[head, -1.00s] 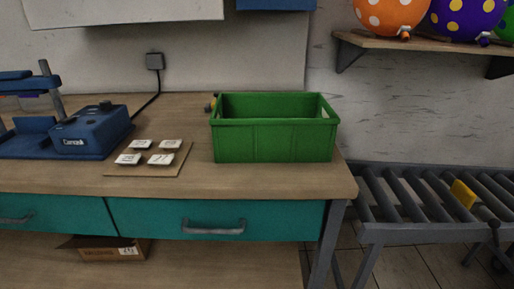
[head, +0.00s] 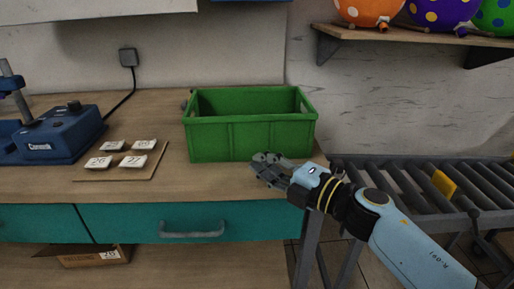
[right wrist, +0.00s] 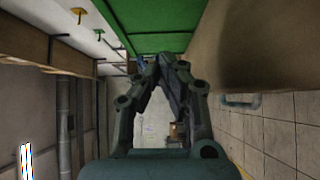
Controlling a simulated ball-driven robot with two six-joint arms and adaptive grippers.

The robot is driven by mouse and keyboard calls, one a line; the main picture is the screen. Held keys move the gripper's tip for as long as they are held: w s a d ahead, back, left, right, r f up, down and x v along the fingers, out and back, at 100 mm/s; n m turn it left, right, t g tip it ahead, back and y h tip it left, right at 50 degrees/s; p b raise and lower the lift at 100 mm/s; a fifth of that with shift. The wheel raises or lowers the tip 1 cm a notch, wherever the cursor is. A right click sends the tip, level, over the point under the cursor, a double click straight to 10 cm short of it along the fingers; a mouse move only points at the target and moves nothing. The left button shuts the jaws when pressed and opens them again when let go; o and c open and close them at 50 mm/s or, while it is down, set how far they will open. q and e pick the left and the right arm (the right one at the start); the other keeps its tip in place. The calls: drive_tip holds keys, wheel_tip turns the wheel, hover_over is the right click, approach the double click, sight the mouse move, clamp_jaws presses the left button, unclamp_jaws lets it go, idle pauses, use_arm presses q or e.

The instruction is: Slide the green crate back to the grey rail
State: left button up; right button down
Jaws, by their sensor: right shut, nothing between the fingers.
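The green crate (head: 250,138) stands upright on the wooden workbench (head: 165,185), near its right end, and looks empty in the part I can see. In the right wrist view the green crate (right wrist: 150,18) fills the top. My right gripper (head: 262,164) is shut and empty, low in front of the crate's front wall. In the right wrist view the fingertips of my right gripper (right wrist: 168,58) are together just short of the green face; I cannot tell if they touch. I cannot make out the grey rail; the crate hides the bench behind it. My left gripper is not in view.
A board with number cards (head: 135,160) lies left of the crate, and a blue press (head: 62,135) stands further left. A roller conveyor (head: 415,185) is at the right. Bare bench lies between cards and crate.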

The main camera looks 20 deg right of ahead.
drive_tip(key=w, duration=0.4)
drive_tip(key=shift+w+d+b, duration=0.15)
drive_tip(key=shift+w+b, duration=0.15)
drive_tip(key=shift+w, duration=0.25)
drive_tip(key=w+d+b, duration=0.1)
drive_tip(key=w, duration=0.2)
drive_tip(key=w+d+b, duration=0.1)
drive_tip(key=w, duration=0.3)
drive_tip(key=w+d+b, duration=0.1)
drive_tip(key=w, duration=0.3)
drive_tip(key=shift+w+f+b, duration=0.15)
drive_tip(key=shift+f+b, duration=0.05)
drive_tip(key=shift+b, duration=0.1)
drive_tip(key=shift+w+d+r, duration=0.15)
drive_tip(key=shift+w, duration=0.3)
drive_tip(key=shift+s, duration=0.15)
